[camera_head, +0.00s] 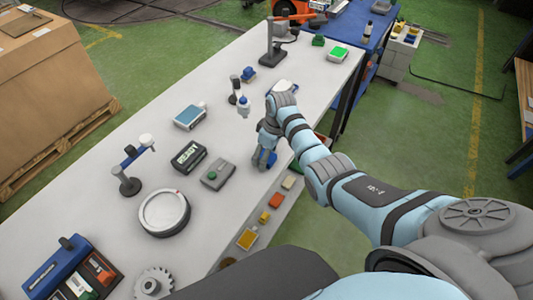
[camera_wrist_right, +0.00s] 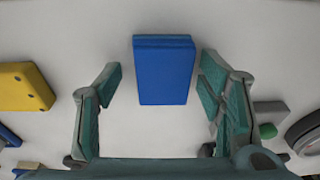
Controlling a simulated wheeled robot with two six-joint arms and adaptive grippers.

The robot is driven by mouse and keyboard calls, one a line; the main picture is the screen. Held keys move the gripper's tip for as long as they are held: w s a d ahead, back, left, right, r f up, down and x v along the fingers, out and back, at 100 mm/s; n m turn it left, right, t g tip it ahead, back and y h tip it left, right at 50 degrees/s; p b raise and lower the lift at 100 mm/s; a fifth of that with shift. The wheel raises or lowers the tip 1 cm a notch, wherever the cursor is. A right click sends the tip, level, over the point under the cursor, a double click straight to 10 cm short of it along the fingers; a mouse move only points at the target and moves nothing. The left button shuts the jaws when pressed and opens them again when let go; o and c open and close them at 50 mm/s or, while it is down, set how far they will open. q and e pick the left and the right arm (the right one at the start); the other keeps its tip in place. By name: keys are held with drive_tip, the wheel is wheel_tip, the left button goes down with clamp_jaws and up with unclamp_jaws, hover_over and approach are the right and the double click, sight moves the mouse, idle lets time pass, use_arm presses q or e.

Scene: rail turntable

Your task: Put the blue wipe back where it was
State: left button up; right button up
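The blue wipe (camera_wrist_right: 165,70) is a flat blue rectangular block in the right wrist view, lying on a pale surface. In the head view, a bit of blue (camera_head: 271,158) shows at my right gripper, near the table's right edge; the gripper hides part of it. My right gripper (camera_wrist_right: 160,78) is open, with one finger on each side of the wipe. Gaps show between both fingers and the wipe. In the head view my right gripper (camera_head: 264,158) points down at the white table (camera_head: 225,110). My left gripper is not in view.
A grey box (camera_head: 218,174), a black READY display (camera_head: 188,156) and a round white dish (camera_head: 164,212) stand left of the gripper. Several small coloured blocks lie along the right edge. A yellow block (camera_wrist_right: 24,87) shows in the wrist view.

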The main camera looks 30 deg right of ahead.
sight(273, 157)
drive_tip(key=shift+s+r, duration=0.1)
drive_tip(key=shift+r, duration=0.1)
drive_tip(key=shift+r, duration=0.3)
wheel_tip(273, 157, up, 11)
drive_tip(key=s+d+p, duration=0.1)
drive_tip(key=shift+s+d+p, duration=0.15)
drive_tip(key=shift+s+p, duration=0.05)
drive_tip(key=shift+p, duration=0.15)
